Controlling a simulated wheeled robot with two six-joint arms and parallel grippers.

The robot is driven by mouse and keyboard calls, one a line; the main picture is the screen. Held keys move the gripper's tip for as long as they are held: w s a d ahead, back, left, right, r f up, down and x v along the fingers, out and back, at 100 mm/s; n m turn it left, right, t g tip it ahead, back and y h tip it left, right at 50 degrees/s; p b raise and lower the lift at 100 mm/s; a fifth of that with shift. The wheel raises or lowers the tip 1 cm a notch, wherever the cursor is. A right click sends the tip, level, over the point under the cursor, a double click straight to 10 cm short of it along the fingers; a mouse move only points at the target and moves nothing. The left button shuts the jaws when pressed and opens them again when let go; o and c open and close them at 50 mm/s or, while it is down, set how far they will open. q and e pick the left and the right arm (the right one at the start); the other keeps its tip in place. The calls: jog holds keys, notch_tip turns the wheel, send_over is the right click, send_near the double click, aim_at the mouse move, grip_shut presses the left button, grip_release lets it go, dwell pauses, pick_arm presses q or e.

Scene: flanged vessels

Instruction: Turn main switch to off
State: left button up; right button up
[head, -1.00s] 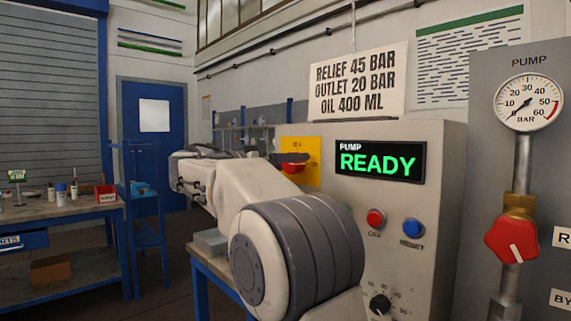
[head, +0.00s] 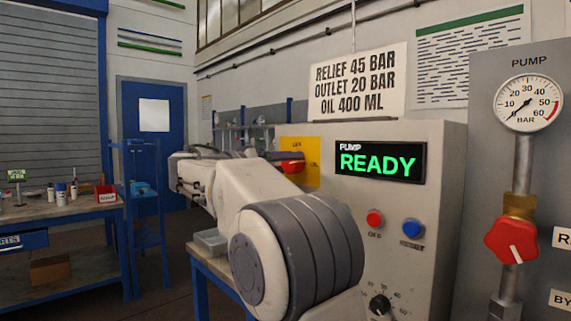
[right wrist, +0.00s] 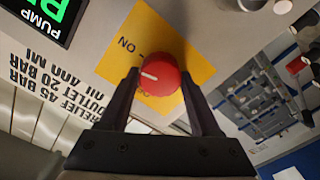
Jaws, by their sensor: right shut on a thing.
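The main switch is a round red knob with a white mark on a yellow plate (right wrist: 188,49). In the right wrist view the knob (right wrist: 160,75) sits between the two dark fingers of my right gripper (right wrist: 162,88), which is shut on it. Its white mark points left, between the upside-down "ON" label and a partly hidden label starting with "O". In the head view the knob (head: 292,167) shows beside the display on the yellow plate (head: 313,174), partly covered by my gripper. My left gripper is out of view.
The pump display (head: 380,163) reads READY in green. Below it are a red button (head: 375,218), a blue button (head: 413,229) and a black dial (head: 380,305). A gauge (head: 528,103) and red valve handle (head: 511,240) stand at right. A workbench (head: 60,218) is at left.

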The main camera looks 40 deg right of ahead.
jog(key=n, duration=0.3)
jog(key=shift+n+p, duration=0.4)
jog(key=n+p, duration=0.1)
jog(key=n, duration=0.2)
jog(key=shift+n, duration=0.3)
jog(key=n+p, duration=0.3)
jog(key=n, duration=0.2)
jog(key=shift+f+n+p, duration=0.15)
jog(key=shift+n+p, duration=0.85)
jog(key=shift+n, duration=0.4)
jog(key=o, duration=1.4)
jog(key=shift+a, duration=0.1)
jog(key=a, duration=1)
jog(key=shift+s+a, duration=0.2)
jog(key=shift+s, duration=0.15)
